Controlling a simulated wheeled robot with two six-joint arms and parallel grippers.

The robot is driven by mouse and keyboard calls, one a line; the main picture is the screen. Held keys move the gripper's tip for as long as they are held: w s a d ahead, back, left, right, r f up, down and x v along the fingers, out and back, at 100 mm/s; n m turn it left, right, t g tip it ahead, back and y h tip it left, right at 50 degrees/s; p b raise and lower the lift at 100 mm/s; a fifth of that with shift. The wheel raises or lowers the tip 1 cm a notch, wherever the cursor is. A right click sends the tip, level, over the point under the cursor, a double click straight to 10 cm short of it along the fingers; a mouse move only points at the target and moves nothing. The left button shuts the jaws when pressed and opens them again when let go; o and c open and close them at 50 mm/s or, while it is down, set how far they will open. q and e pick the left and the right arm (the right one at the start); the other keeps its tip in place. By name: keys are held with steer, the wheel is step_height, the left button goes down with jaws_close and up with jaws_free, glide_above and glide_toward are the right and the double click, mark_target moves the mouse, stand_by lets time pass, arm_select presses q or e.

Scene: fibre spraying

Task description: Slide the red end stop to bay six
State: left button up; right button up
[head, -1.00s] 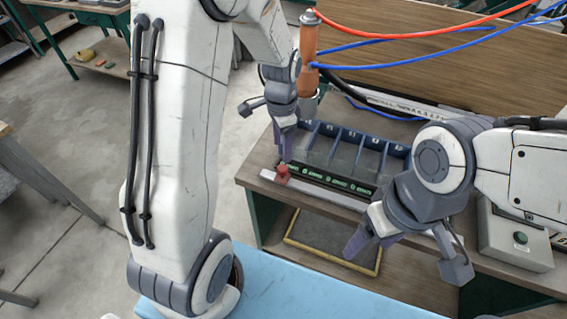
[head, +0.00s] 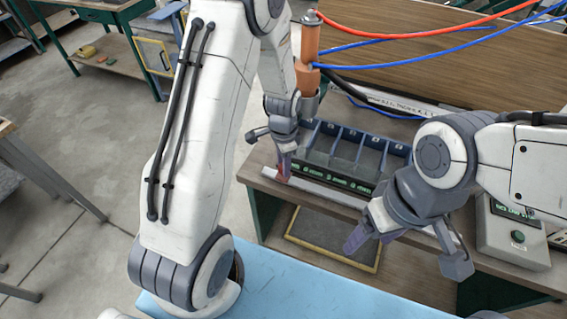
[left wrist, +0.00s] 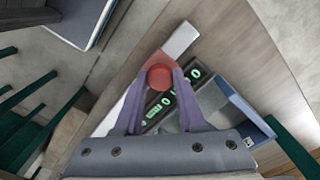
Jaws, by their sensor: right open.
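The red end stop (left wrist: 160,77) sits on a pale metal rail (left wrist: 181,40) in the left wrist view, its round knob between my left gripper's fingertips. In the head view, the rail (head: 330,200) runs along the bench front and the stop is at its left end, mostly hidden by the fingers. My left gripper (head: 284,170) points down at the stop with a finger on either side; whether the fingers press on it is unclear. A dark strip with green labels (head: 345,183) runs behind the rail, before the blue-walled bays (head: 352,140). My right gripper (head: 352,240) is open and empty, right of the stop.
A grey box with a green button (head: 517,237) is at the right. A yellow-edged tray (head: 330,240) lies below the bench front. My right arm hangs over the rail's right part.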

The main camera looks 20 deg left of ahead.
arm_select(q)
jaws_close()
stand_by(1.1)
